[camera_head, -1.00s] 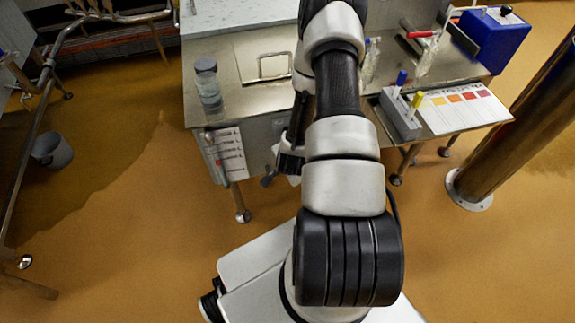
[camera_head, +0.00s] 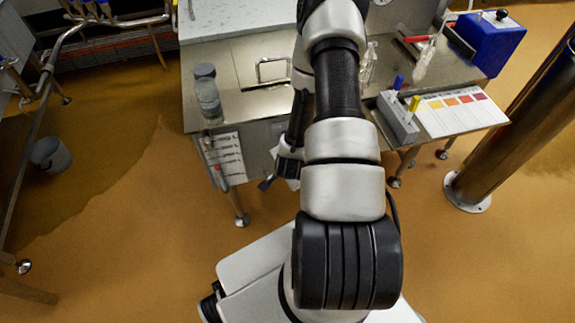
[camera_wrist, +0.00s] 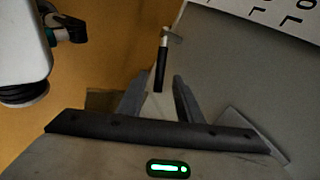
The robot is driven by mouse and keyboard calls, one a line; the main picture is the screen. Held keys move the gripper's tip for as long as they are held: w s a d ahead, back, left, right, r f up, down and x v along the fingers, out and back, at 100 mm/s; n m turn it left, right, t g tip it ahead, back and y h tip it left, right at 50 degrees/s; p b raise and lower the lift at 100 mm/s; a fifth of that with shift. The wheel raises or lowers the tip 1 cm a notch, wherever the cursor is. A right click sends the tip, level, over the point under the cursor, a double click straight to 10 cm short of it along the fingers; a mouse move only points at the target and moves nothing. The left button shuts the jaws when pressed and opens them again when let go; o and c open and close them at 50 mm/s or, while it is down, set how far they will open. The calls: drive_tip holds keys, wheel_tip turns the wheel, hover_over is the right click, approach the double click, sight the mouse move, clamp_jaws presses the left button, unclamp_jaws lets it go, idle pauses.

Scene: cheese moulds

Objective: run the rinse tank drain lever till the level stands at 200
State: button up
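The drain lever (camera_wrist: 161,62), a black handle on a grey metal end, shows in the wrist view just beyond my gripper's fingertips, in line with the gap between them. My gripper (camera_wrist: 157,92) is open, with its two grey fingers apart and nothing visibly held. In the head view, my gripper is partly hidden beside my arm, low at the tank's front, and I cannot make out the lever there. The rinse tank (camera_head: 262,128) is a grey metal box. A white marked scale (camera_head: 229,159) hangs on its front left; its readings are too small to tell.
A lidded jar (camera_head: 209,100) stands on the tank's left corner. At the right are a pen holder (camera_head: 398,118), a colour chart (camera_head: 452,111) and a blue box (camera_head: 489,40). A steel column (camera_head: 515,125) stands right. A grey bucket (camera_head: 51,154) is on the open floor at left.

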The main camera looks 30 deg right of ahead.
drive_tip(key=p+v, duration=0.6)
drive_tip(key=v, duration=0.8)
drive_tip(key=shift+p, duration=0.4)
drive_tip(key=w+a+f+m+t+h+b, duration=0.1)
drive_tip(key=w+f+m+h+b, duration=0.1)
drive_tip(key=w+f+h+b, duration=0.75)
drive_tip(key=s+a+f+m+h+b, duration=0.3)
drive_tip(key=s+a+f+h+b, duration=0.35)
drive_tip(key=a, duration=0.55)
drive_tip(key=w+d+y, duration=0.1)
drive_tip(key=w+d, duration=0.2)
drive_tip(key=d, duration=0.5)
drive_tip(key=w+d+f+y, duration=0.1)
drive_tip(key=w+d, duration=0.2)
drive_tip(key=d, duration=0.4)
drive_tip(key=shift+d+f, duration=0.3)
drive_tip(key=shift+d, duration=0.05)
